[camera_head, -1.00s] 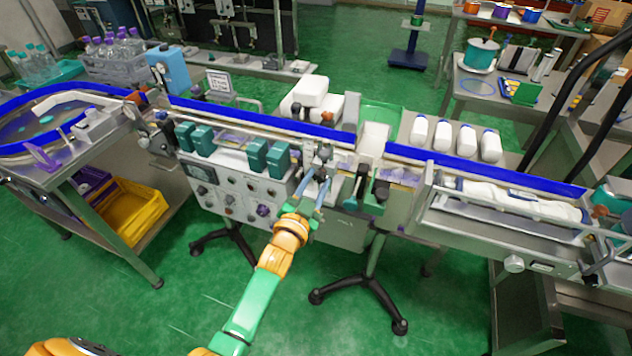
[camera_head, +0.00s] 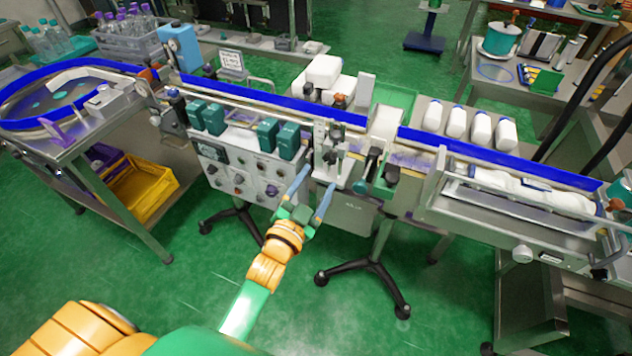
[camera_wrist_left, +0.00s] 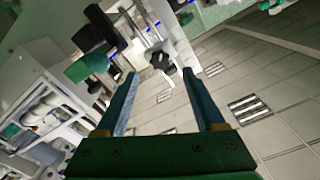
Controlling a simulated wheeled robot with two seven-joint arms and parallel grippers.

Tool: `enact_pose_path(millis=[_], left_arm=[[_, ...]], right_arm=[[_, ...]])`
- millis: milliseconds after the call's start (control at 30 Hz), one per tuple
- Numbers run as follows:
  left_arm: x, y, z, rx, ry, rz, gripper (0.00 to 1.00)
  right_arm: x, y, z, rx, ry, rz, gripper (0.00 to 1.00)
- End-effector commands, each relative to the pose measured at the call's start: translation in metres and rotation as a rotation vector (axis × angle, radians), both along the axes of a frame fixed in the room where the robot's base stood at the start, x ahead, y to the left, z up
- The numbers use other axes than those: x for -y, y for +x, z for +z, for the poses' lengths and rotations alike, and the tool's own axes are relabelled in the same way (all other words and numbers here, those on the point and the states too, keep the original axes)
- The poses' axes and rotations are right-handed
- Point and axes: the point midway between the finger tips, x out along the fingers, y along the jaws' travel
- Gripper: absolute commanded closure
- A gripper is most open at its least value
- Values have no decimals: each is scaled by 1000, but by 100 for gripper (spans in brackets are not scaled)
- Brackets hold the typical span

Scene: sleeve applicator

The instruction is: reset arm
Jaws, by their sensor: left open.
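My left gripper (camera_head: 309,190) is open in the head view, in front of the sleeve applicator machine (camera_head: 333,155). Its two blue fingers are spread, with nothing between them. In the left wrist view the same fingers (camera_wrist_left: 165,85) stand apart and empty, with dark knobs and metal rods of the machine beyond them. My left arm reaches up from the bottom left of the head view. My right gripper is in neither view.
The conveyor with blue rails (camera_head: 280,103) runs across the head view. A control panel (camera_head: 240,175) is left of the gripper. White bottles (camera_head: 457,122) stand behind the conveyor at right. A yellow bin (camera_head: 140,190) sits low at left. Green floor is open in front.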

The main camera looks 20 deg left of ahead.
Motion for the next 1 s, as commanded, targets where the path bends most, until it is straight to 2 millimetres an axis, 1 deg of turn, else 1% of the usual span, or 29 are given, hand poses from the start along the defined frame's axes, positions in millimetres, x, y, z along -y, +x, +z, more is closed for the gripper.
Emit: enact_pose_path(millis=[100, 433, 467, 533, 567, 633, 667, 700, 767, 800, 867, 900, 967, 1000], left_arm=[[0, -5, 0, 0, 0, 0, 29], [0, -5, 0, 0, 0, 0, 29], [0, -5, -1, -4, -1, 0, 29], [2, -7, -19, -51, -10, -5, 29], [3, -9, -35, -93, -19, -9, 29], [7, -22, -91, -240, -52, -17, 29], [9, -32, -120, -320, -67, -20, 29], [11, -50, -160, -433, -91, -19, 29], [12, -84, -215, -602, -122, -9, 29], [11, -111, -249, -713, -138, 3, 29], [7, -157, -294, -878, -160, 29, 29], [4, -190, -319, -983, -171, 50, 29], [-3, -240, -348, -1127, -182, 88, 29], [-8, -271, -362, -1211, -185, 113, 29]], right_arm=[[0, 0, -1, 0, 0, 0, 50], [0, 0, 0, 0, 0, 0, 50], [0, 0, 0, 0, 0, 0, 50], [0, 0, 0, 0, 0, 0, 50], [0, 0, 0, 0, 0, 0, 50], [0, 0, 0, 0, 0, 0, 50], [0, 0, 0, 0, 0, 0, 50], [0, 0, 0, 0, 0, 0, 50], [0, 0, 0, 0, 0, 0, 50], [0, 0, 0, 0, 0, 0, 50], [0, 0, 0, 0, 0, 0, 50], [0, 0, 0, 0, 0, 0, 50], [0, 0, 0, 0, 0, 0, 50], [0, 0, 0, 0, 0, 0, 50]])
